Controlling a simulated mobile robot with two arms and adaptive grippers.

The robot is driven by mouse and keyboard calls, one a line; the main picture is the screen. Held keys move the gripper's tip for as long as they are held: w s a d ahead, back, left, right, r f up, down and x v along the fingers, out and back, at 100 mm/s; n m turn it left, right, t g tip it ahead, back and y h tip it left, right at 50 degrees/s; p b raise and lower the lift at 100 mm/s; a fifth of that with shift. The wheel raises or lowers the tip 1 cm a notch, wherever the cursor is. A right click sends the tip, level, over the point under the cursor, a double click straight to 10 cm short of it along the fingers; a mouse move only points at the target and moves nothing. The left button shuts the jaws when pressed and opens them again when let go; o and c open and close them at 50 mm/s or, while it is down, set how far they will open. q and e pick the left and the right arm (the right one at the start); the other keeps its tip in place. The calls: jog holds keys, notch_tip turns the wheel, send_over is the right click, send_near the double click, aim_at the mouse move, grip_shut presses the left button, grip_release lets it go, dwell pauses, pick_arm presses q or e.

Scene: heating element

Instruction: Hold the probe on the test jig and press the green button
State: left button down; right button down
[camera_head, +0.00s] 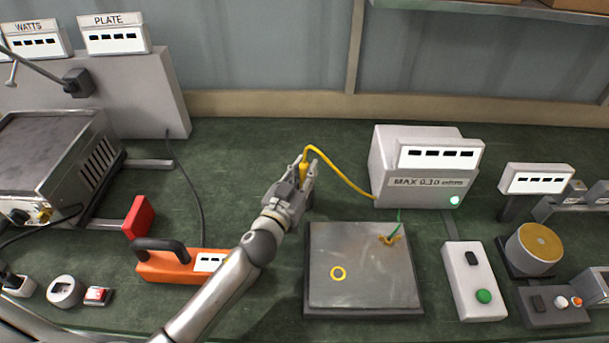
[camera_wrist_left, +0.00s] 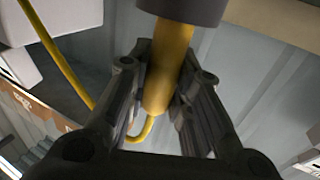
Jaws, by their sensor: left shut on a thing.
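My left gripper (camera_head: 304,183) is shut on the yellow probe (camera_head: 303,171) and holds it above the bench, behind and left of the test plate. The left wrist view shows the yellow probe (camera_wrist_left: 163,75) between both fingers (camera_wrist_left: 158,95), with a dark collar at one end. A yellow cable runs from the probe to the meter box (camera_head: 385,165) marked MAX. The green button (camera_head: 484,296) sits on a pale control box (camera_head: 470,265) right of the plate. My right gripper is not in view.
A green lead is clipped to the plate's back right corner (camera_head: 390,239). An orange tool with a black handle (camera_head: 175,262) and a red block (camera_head: 138,217) lie left of my arm. A brass-topped cylinder (camera_head: 540,243) stands at the right.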

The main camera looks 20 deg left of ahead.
pick_arm(q)
notch_tip(320, 180, up, 10)
jog(key=shift+r+p, duration=0.1)
jog(key=shift+p, duration=0.75)
jog(key=shift+s, duration=0.15)
